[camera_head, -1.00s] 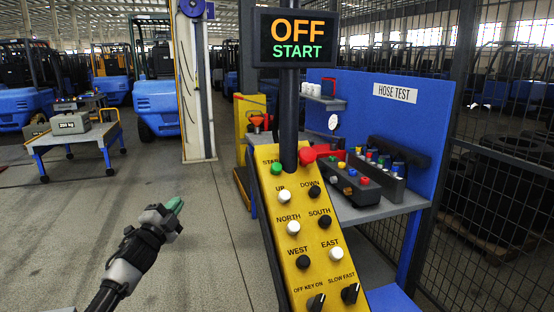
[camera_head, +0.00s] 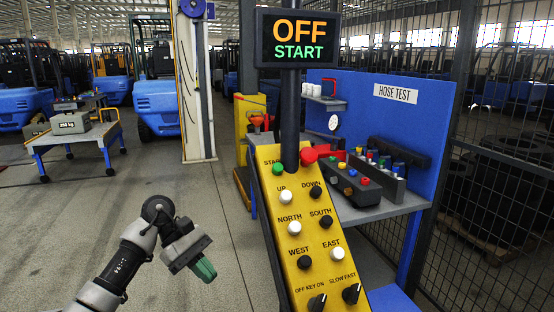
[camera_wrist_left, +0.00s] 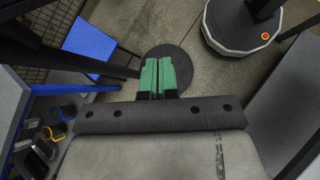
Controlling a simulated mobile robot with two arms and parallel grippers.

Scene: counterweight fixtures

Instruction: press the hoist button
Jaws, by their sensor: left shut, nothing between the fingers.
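The yellow hoist pendant (camera_head: 270,212) hangs tilted in the middle of the head view. It carries a green start button (camera_head: 278,169), a white UP button (camera_head: 285,196), a black DOWN button (camera_head: 316,191), NORTH, SOUTH, WEST and EAST buttons, and two black selector knobs at the bottom. A red part sits at its top right. The display (camera_head: 297,38) above reads OFF and START. My left gripper (camera_head: 206,270) is shut and empty, left of the pendant and apart from it, with green fingertips pointing down. They also show in the left wrist view (camera_wrist_left: 158,76). My right gripper is not in view.
A grey bench (camera_head: 390,207) with a blue HOSE TEST board (camera_head: 395,120) and other control boxes stands behind the pendant. A wire fence (camera_head: 480,150) closes the right side. A blue cart with weights (camera_head: 72,126) stands at the left. The floor between is clear.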

